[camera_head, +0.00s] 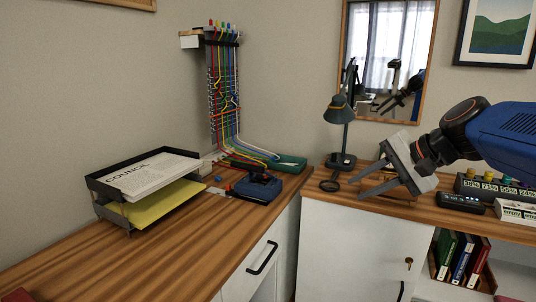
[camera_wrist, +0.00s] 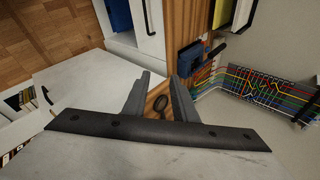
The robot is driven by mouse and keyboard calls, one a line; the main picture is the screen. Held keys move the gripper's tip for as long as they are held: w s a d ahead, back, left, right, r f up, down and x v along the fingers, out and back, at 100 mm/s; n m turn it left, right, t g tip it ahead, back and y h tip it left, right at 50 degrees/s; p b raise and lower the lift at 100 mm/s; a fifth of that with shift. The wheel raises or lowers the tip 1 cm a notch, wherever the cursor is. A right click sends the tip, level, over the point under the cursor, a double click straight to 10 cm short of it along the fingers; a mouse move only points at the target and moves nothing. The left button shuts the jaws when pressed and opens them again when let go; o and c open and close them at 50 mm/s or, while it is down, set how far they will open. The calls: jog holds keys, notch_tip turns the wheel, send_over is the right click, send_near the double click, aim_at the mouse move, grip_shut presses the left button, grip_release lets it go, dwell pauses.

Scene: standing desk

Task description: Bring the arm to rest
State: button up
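My gripper (camera_head: 364,182) hangs over the right-hand desk, in front of the lamp and near the inner corner. In the wrist view its two dark fingers (camera_wrist: 160,92) stand apart with nothing held between them. The gap shows the wooden desk and a dark round object (camera_wrist: 160,103) lying on it, beyond the fingers. My blue arm reaches in from the right in the head view.
A dark lamp (camera_head: 339,110) stands behind my gripper, under a mirror (camera_head: 395,20). A paper tray (camera_head: 112,205), a blue device (camera_head: 258,188) and a coloured cable bundle (camera_head: 222,95) are to the left. A labelled box (camera_head: 490,187) stands right.

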jog(key=s+d+f+n+g+h, duration=0.1)
jog(key=s+d+f+n+h, duration=0.1)
jog(key=s+f, duration=0.7)
jog(key=s+d+f+n+h, duration=0.3)
jog(key=s+f+n, duration=0.4)
jog(key=s+f, duration=0.3)
jog(key=shift+s+d+g+h, duration=0.3)
jog(key=shift+d+g+h, duration=0.1)
jog(key=shift+h, duration=0.4)
